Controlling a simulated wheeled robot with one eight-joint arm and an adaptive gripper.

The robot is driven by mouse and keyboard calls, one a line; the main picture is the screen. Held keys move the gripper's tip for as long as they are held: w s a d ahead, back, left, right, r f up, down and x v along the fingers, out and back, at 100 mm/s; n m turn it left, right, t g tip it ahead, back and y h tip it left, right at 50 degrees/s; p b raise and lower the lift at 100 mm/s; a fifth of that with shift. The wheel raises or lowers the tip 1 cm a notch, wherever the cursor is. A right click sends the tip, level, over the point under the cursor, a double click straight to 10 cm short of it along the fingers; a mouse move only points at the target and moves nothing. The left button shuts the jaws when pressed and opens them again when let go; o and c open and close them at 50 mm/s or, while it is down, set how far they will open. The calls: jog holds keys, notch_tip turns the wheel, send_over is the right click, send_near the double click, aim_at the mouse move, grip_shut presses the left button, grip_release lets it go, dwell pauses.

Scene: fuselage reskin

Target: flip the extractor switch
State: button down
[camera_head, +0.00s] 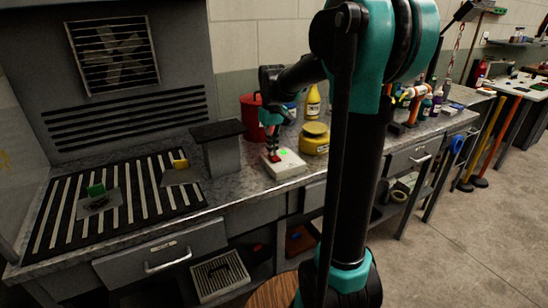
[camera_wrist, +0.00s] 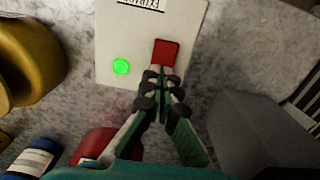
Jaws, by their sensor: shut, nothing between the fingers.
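The extractor switch box (camera_head: 284,164) is a pale box on the bench top, partly hidden by my gripper in the head view. In the wrist view its white face (camera_wrist: 121,35) carries partly cut-off lettering, a red rocker switch (camera_wrist: 166,52) and a lit green lamp (camera_wrist: 121,67). The green lamp also shows in the head view (camera_head: 284,152). My gripper (camera_wrist: 158,72) is shut and empty, its tips at the lower edge of the red rocker. It points down over the box in the head view (camera_head: 274,156). Whether the tips touch the rocker I cannot tell.
A yellow round container (camera_head: 314,140) stands close right of the box, with a yellow bottle (camera_head: 312,102) behind. A red bin (camera_head: 252,116) stands behind my gripper. A grey block stand (camera_head: 222,158) is to the left, beside a slatted grille (camera_head: 130,196). Bare bench shows in front.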

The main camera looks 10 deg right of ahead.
jog(key=shift+r, duration=3.45)
jog(key=shift+s, duration=0.15)
